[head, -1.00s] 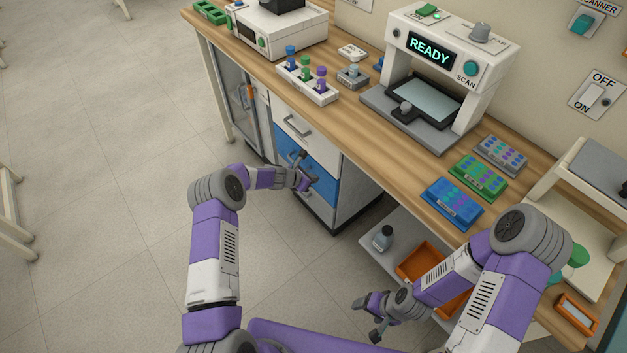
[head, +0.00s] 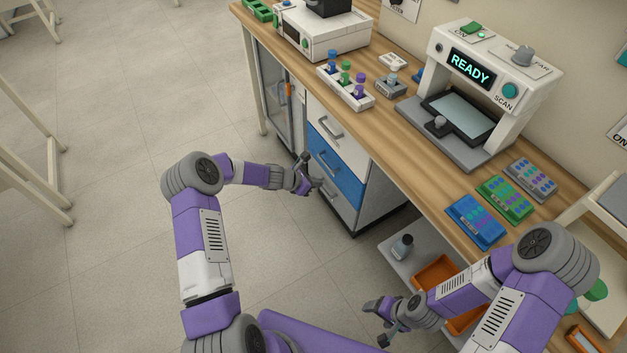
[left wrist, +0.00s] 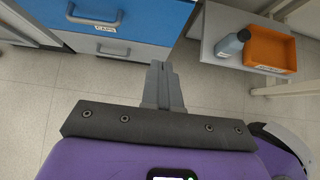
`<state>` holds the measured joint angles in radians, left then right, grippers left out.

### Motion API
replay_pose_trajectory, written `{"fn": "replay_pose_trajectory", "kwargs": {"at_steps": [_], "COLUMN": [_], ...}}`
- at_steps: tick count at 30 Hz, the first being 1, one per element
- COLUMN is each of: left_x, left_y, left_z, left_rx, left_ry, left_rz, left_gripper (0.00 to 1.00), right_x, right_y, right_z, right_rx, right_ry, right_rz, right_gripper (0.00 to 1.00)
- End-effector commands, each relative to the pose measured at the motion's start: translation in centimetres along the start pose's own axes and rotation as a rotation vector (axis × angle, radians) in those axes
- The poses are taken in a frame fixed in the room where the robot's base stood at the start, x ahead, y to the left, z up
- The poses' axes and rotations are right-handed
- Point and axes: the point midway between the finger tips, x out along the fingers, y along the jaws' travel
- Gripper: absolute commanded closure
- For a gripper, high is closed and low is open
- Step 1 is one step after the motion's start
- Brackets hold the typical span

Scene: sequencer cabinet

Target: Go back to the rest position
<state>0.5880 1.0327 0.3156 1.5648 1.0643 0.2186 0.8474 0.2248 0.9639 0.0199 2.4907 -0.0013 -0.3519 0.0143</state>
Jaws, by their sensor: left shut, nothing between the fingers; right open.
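My left gripper (head: 311,172) is in front of the drawer cabinet in the head view, apart from its blue drawer (head: 336,164). Its fingers are closed together with nothing between them, as the left wrist view (left wrist: 162,85) also shows. My right gripper (head: 378,323) is open and empty, low beside the bench's lower shelf. The drawers look closed.
The wooden bench (head: 409,147) holds a scanner reading READY (head: 470,68), a rack of coloured vials (head: 346,88) and several well plates (head: 504,198). A bottle (head: 402,247) and an orange bin (head: 437,272) sit on the lower shelf.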

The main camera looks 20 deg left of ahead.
Motion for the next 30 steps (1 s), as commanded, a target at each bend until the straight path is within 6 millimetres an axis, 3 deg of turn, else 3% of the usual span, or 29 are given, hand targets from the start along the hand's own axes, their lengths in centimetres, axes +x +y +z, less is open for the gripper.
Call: {"fn": "replay_pose_trajectory", "kwargs": {"at_steps": [10, 14, 17, 20, 24, 30], "left_x": [-0.8, -0.5, -0.5, -1.6, -5.0, -10.1], "left_y": [-0.1, -2.3, -6.9, -12.9, -20.3, -27.3], "left_z": [-0.1, -0.9, -3.2, -6.5, -10.5, -13.2], "left_rx": [0.003, 0.098, 0.325, 0.687, 1.231, 1.808], "left_ry": [0.002, 0.047, 0.139, 0.237, 0.276, 0.157], "left_rz": [-0.002, -0.038, -0.121, -0.253, -0.454, -0.661], "left_gripper": [1.0, 1.0, 1.0, 1.0, 1.0, 1.0], "right_x": [-0.1, -0.4, -0.9, -1.7, -2.6, -3.5], "right_y": [-0.1, -0.1, -0.3, -0.6, -1.0, -1.3], "right_z": [0.0, 0.0, 0.1, 0.1, 0.1, 0.2], "right_rx": [0.0, 0.0, 0.0, 0.0, 0.0, 0.0], "right_ry": [-0.001, -0.001, -0.001, -0.001, -0.001, 0.0], "right_rz": [0.0, 0.0, 0.0, 0.0, 0.0, 0.0], "right_gripper": [0.27, 0.27, 0.27, 0.27, 0.27, 0.27]}}
